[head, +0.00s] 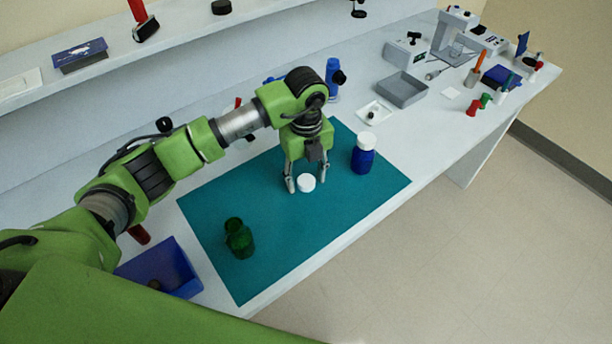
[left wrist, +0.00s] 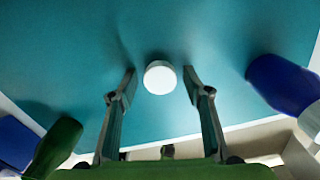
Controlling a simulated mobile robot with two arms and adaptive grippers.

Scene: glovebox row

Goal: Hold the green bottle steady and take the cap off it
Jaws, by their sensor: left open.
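The green bottle (head: 240,238) stands on the teal mat, at its near left part, with no cap on its dark open neck; it also shows in the left wrist view (left wrist: 55,146) at the lower left. A white cap (head: 306,183) lies on the mat, well apart from the bottle. My left gripper (head: 306,187) points down at the cap, open, with one finger on each side of it. In the left wrist view the cap (left wrist: 160,78) sits between the fingertips (left wrist: 159,73), with a gap on both sides. My right gripper is not in view.
A blue bottle with a white cap (head: 363,156) stands on the mat (head: 350,202) to the right of my left gripper. A blue bin (head: 180,272) is left of the green bottle. A grey tray (head: 402,90) and small tools lie farther right. The mat's front part is clear.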

